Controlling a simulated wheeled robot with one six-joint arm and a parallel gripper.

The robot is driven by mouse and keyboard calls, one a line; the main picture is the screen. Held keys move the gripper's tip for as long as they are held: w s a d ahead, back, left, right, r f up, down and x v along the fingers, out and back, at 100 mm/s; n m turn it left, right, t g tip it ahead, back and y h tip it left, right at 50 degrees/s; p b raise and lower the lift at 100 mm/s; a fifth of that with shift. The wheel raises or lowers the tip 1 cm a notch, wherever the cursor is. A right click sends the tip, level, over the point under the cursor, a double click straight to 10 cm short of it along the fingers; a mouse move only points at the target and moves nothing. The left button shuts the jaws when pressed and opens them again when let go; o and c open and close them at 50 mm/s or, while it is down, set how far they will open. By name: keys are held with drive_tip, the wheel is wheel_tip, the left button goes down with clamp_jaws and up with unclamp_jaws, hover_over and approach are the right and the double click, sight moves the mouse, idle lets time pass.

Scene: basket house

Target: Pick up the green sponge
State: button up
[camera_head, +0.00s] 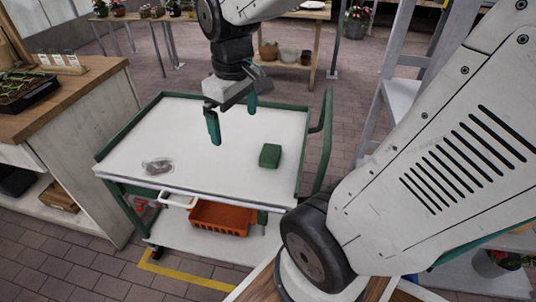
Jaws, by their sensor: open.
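The green sponge (270,156) is a small dark green block lying flat on the white top of the green-framed cart (205,120), right of its middle. My gripper (232,123) hangs over the cart to the left of the sponge and apart from it. Its two teal fingers are spread, with nothing between them. The sponge is in full view.
Raised green rails edge the cart, with a handle (325,130) at right. An orange crate (222,217) sits on the lower shelf. A wooden counter (75,90) stands at left.

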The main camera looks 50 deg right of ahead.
drive_tip(key=w+d+f+n, duration=0.1)
drive_tip(key=w+d+f, duration=0.4)
drive_tip(key=d, duration=0.1)
drive_tip(key=n, duration=0.3)
hover_over(269, 152)
drive_tip(key=shift+g, duration=0.4)
drive_tip(key=f, duration=1.6)
drive_tip(key=shift+w+d+f, duration=0.1)
drive_tip(key=shift+d+f, duration=0.1)
drive_tip(key=shift+f, duration=0.05)
drive_tip(key=f, duration=0.7)
drive_tip(key=shift+a+f, duration=0.2)
drive_tip(key=shift+f, duration=0.15)
drive_tip(key=c, duration=0.8)
